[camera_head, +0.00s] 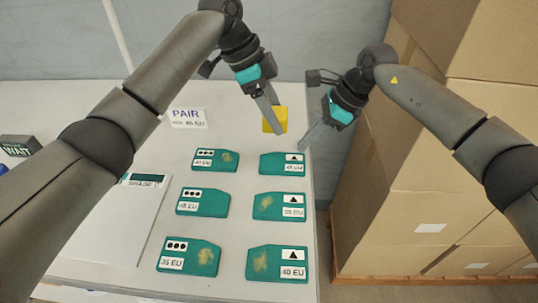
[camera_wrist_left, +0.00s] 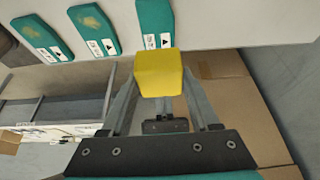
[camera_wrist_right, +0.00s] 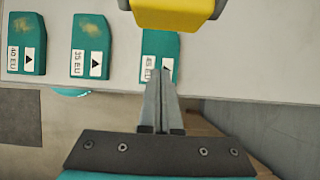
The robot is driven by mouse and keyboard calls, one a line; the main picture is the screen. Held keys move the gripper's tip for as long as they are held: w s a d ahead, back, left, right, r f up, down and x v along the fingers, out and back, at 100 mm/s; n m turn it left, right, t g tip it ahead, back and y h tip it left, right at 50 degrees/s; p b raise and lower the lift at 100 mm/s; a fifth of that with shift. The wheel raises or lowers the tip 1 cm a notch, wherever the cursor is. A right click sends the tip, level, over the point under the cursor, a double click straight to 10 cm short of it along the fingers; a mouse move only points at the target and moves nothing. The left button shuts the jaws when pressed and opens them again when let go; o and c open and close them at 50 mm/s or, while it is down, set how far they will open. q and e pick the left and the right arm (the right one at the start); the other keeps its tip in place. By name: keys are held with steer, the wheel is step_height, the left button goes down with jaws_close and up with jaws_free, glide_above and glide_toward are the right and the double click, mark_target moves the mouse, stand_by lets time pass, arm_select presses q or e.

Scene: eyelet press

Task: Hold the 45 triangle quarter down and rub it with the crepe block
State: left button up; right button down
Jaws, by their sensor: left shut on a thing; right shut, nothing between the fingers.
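The 45 triangle quarter (camera_head: 272,164) is a teal piece with a triangle label, lying at the far right of the rows. It also shows in the left wrist view (camera_wrist_left: 154,16) and the right wrist view (camera_wrist_right: 158,45). I see no pale smudge on its visible part. My left gripper (camera_head: 275,128) is shut on the yellow crepe block (camera_head: 281,117), held just beyond the quarter; the block also shows in the left wrist view (camera_wrist_left: 158,74). My right gripper (camera_head: 303,148) is shut and empty, tips at the quarter's label end. I cannot tell whether they touch it.
Several other teal quarters lie in two columns, including the 35 triangle (camera_head: 268,206) and 40 triangle (camera_head: 265,262), both smudged. A PAIR sign (camera_head: 188,117) stands at the back. A pale panel (camera_head: 105,225) lies left. Stacked cartons (camera_head: 400,215) stand right of the table.

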arm_select(q)
steer(key=shift+r, duration=0.25)
arm_select(e)
steer(key=shift+r, duration=0.3)
arm_select(q)
steer(key=shift+r+p, duration=0.35)
steer(key=shift+p, duration=0.1)
arm_select(e)
steer(key=v, duration=0.7)
steer(key=shift+r, duration=0.25)
arm_select(q)
steer(key=shift+s, duration=0.1)
arm_select(e)
steer(key=shift+s+d, duration=0.1)
